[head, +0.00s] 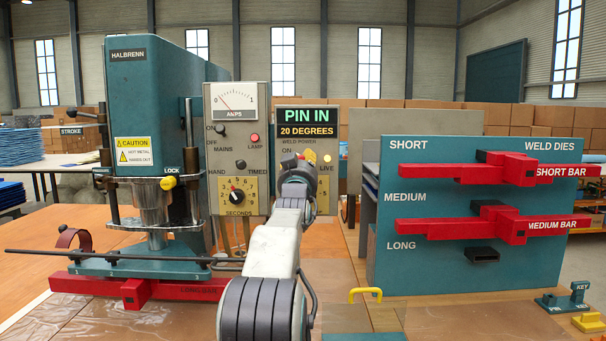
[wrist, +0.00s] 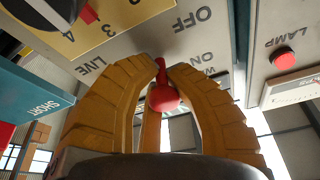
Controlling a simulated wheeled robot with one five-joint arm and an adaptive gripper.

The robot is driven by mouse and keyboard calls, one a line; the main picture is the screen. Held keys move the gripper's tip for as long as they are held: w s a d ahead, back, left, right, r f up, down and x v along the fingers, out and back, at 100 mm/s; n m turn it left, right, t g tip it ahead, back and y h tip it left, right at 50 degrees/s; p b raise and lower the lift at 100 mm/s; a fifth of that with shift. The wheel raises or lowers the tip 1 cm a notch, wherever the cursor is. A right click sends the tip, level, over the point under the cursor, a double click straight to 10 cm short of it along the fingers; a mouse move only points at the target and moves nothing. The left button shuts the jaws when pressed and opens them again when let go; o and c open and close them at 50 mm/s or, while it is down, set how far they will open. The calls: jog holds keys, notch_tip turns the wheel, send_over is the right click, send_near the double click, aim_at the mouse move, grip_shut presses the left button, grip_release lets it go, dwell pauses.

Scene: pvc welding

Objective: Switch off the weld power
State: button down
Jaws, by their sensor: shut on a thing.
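The weld power switch is a red lever with a round knob (wrist: 163,95), seen in the wrist view between my fingers. My gripper (wrist: 163,72) has its yellow-brown fingers closed around this lever. ON and OFF labels stand on the grey panel beside it. In the head view my gripper (head: 299,165) is at the weld power panel (head: 322,200), under the words WELD POWER, and mostly hides the switch. The LIVE lamp (head: 326,158) shows yellow to its right. The exact lever position is hard to tell.
The display (head: 307,121) above reads PIN IN, 20 DEGREES. Left of it are the mains panel (head: 246,165) with a red lamp and the teal press (head: 150,85). The weld dies rack (head: 400,265) with red bars stands right. A yellow handle (head: 365,291) is in front.

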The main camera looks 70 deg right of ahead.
jog(key=shift+w+a+f+t+h+b, duration=0.15)
jog(key=shift+t+h+b, duration=0.2)
jog(key=shift+b, duration=0.35)
jog(key=shift+r, duration=0.25)
jog(key=c, duration=1.4)
grip_release()
jog(key=shift+a, duration=0.1)
jog(key=shift+c, duration=0.2)
jog(key=o, duration=0.4)
jog(key=shift+f, duration=0.15)
jog(key=shift+v, duration=5.9)
jog(key=shift+f, duration=0.15)
jog(key=shift+c, duration=0.4)
